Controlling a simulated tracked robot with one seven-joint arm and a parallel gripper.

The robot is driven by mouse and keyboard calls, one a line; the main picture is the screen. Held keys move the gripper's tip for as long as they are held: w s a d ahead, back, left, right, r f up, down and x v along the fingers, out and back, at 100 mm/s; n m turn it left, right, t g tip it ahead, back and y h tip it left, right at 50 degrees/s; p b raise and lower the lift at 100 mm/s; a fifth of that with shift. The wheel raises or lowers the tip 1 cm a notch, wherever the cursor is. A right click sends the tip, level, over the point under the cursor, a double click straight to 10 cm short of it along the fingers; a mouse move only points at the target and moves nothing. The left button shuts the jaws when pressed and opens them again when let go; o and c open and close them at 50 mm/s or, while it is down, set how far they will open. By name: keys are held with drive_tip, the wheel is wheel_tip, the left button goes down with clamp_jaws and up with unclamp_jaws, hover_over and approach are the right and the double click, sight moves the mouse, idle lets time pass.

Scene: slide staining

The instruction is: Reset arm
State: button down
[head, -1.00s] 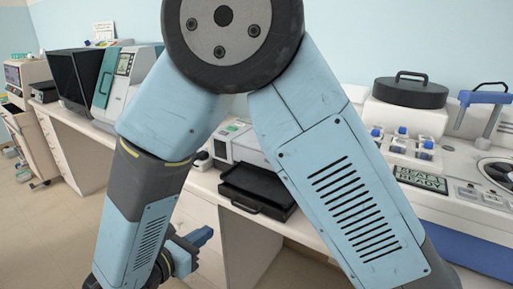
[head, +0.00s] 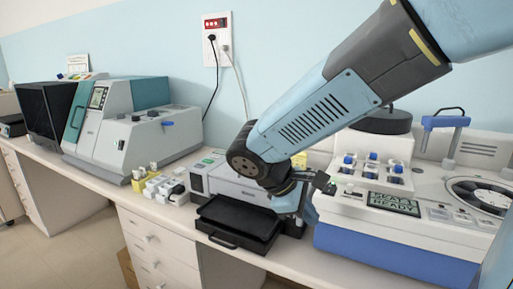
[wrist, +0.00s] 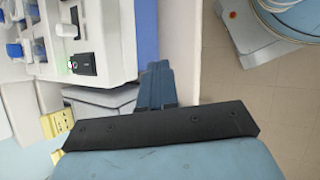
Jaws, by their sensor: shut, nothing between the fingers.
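My arm reaches in from the top right in the head view, its forearm slanting down to the left. My gripper (head: 290,203) hangs at its end, beside the right edge of the black tray (head: 232,222) and left of the white and blue machine (head: 400,258). In the wrist view my gripper (wrist: 157,84) has its blue fingers shut together with nothing between them. The bench edge lies beside them there. Whether the fingers touch anything is hard to tell.
The white and blue machine carries blue-capped bottles and a "READY" screen (head: 394,204). A grey and teal machine (head: 130,130) stands at the left, with small yellow and white items (head: 160,185) next to it. A wall outlet (head: 217,38) has cords. Floor shows lower left.

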drive_tip(key=s+d+r+m+t+y, duration=0.1)
drive_tip(key=s+d+r+m+y, duration=0.2)
drive_tip(key=d+m, duration=0.3)
drive_tip(key=s+d+r+m+t+y, duration=0.2)
drive_tip(key=s+d+r+m+y, duration=0.1)
drive_tip(key=d+r+m+y, duration=0.1)
drive_tip(key=shift+s+d+r+m+t, duration=0.45)
drive_tip(key=shift+d+m, duration=0.55)
drive_tip(key=shift+m, duration=0.5)
drive_tip(key=shift+w, duration=0.1)
